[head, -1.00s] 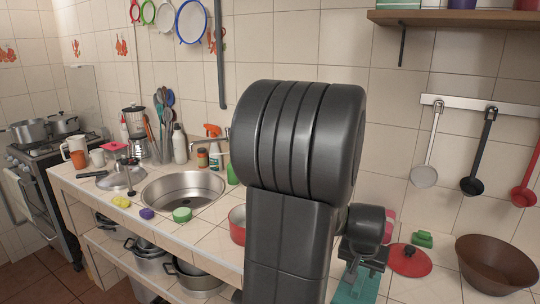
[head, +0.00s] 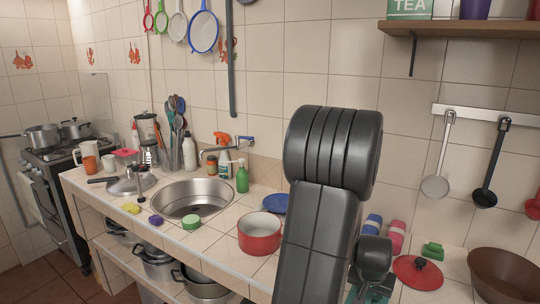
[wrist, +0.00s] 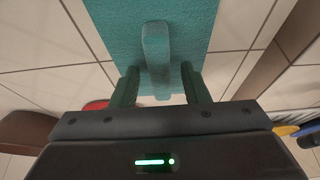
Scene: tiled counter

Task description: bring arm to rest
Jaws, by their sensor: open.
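My arm stands large in the head view and its end points down at the lower right. My gripper (wrist: 158,86) is open in the wrist view, with its two dark green fingers apart. A teal textured slab (wrist: 105,25) with a raised teal bar (wrist: 157,50) lies below the gripper. The bar shows between and beyond the fingers, and I cannot tell whether they touch it. In the head view only a small part of the teal slab (head: 378,297) shows, behind my arm.
A red pot (head: 259,234), a blue plate (head: 275,204) and a sink (head: 190,196) lie left of my arm. A red lid (head: 418,273), green item (head: 432,250), pink cup (head: 395,236) and brown bowl (head: 505,275) stand right. Ladles hang on the wall.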

